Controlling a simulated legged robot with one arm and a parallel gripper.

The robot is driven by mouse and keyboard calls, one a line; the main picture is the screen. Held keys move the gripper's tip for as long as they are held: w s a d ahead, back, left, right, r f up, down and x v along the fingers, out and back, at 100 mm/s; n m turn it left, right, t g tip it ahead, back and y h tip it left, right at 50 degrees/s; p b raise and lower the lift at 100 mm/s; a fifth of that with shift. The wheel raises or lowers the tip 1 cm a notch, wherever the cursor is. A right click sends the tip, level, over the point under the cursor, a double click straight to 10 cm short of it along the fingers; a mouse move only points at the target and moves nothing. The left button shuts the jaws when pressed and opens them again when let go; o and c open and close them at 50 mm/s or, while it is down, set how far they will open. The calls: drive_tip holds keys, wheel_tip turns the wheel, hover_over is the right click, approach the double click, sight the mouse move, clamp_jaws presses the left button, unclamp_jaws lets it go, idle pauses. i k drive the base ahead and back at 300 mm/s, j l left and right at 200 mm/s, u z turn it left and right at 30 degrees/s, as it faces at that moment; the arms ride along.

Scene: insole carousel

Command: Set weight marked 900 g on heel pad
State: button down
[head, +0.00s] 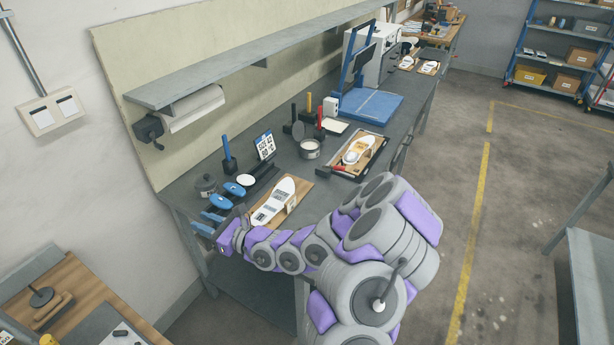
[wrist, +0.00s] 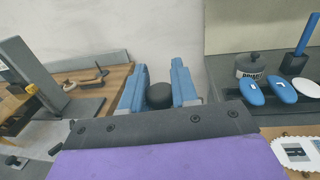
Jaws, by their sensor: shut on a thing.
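My gripper (wrist: 160,90) shows two blue fingers shut on a dark round thing (wrist: 160,96) in the wrist view. Only its rounded black top shows and no mark is readable, so I cannot tell if it is the 900 g weight. In the head view my gripper (head: 208,222) is at the workbench's near left edge, left of a white insole-shaped plate (head: 284,192) on a wooden board. The plate's edge also shows in the wrist view (wrist: 297,154). I cannot make out which part is the heel pad.
A second insole (head: 358,150) lies in a black tray. A wooden side table (head: 85,285) at lower left holds a dark knobbed piece (head: 42,297).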

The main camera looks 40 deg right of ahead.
sight(351, 156)
drive_tip(key=u, duration=1.1)
drive_tip(key=l+u, duration=0.45)
drive_tip(key=k+l+u, duration=0.2)
drive_tip(key=u, duration=0.3)
drive_tip(key=k+l+u, duration=0.2)
drive_tip(key=l+u, duration=0.25)
drive_tip(key=k+l+u, duration=0.55)
drive_tip(key=u, duration=0.25)
drive_tip(key=k+u, duration=0.5)
drive_tip(key=k, duration=1.35)
drive_tip(key=k+u, duration=0.15)
drive_tip(key=k, duration=1.3)
